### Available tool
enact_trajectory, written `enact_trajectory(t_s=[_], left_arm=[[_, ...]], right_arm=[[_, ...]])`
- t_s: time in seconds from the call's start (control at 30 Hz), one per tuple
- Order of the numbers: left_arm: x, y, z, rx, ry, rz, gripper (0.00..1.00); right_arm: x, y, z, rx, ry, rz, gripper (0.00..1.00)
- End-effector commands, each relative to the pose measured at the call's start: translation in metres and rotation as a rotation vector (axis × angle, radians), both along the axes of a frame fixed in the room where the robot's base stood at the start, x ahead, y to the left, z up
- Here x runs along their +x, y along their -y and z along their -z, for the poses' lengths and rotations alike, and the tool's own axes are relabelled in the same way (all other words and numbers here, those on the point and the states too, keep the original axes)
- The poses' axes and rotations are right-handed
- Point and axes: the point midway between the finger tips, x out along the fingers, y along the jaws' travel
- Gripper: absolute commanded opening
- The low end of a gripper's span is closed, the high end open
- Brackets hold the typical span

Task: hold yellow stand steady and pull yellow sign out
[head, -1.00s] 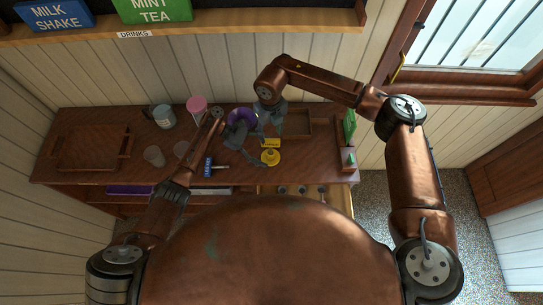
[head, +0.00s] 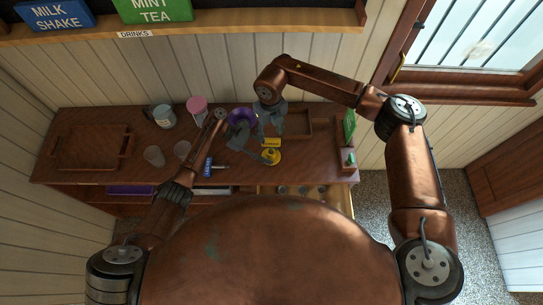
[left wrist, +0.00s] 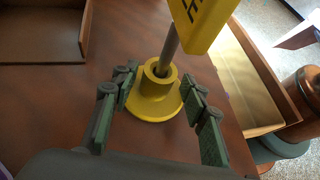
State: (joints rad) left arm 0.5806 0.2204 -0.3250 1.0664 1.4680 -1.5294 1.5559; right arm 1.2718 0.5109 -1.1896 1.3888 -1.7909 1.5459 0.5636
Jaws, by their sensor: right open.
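The yellow stand (head: 273,158) is upright on the brown counter, and in the left wrist view it is a round base with a collar (left wrist: 156,84). A grey pole rises from the collar to the yellow sign (head: 271,142), whose lower part shows in the left wrist view (left wrist: 203,20). My left gripper (head: 265,156) is low at the stand. Its open fingers (left wrist: 162,104) are on either side of the base and collar, with gaps visible. My right gripper (head: 271,130) is open, pointing down just above and behind the sign.
A purple bowl (head: 240,116) stands behind my left gripper. A blue-handled tool (head: 208,167) lies left of the stand. A wooden box (head: 297,122) is behind, a small green sign (head: 350,160) to the right. An open drawer (head: 333,196) juts out in front. A wooden tray (head: 68,161) lies far left.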

Motion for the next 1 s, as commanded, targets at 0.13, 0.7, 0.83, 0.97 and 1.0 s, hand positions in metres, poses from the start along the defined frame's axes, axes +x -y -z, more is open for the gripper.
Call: enact_trajectory(t_s=[0.13, 0.7, 0.83, 0.97, 1.0], left_arm=[[-0.0004, -0.0009, 0.0022, 0.003, -0.001, -0.001, 0.27], [-0.0023, -0.0018, 0.0047, 0.007, -0.005, 0.001, 0.00], [-0.0026, -0.0020, 0.0062, 0.008, -0.005, 0.001, 0.00], [-0.0031, -0.0021, 0.0068, 0.008, -0.006, 0.001, 0.00], [-0.0033, -0.0022, 0.0070, 0.009, -0.007, 0.001, 0.00]], right_arm=[[0.0000, 0.0000, 0.0003, 0.000, 0.000, 0.000, 0.43], [0.0000, 0.0000, 0.0005, 0.000, 0.000, 0.000, 0.43], [0.0000, 0.0000, 0.0010, 0.000, 0.000, 0.000, 0.43], [0.0000, 0.0000, 0.0010, 0.000, 0.000, 0.000, 0.43], [0.0000, 0.0000, 0.0010, 0.000, 0.000, 0.000, 0.43]])
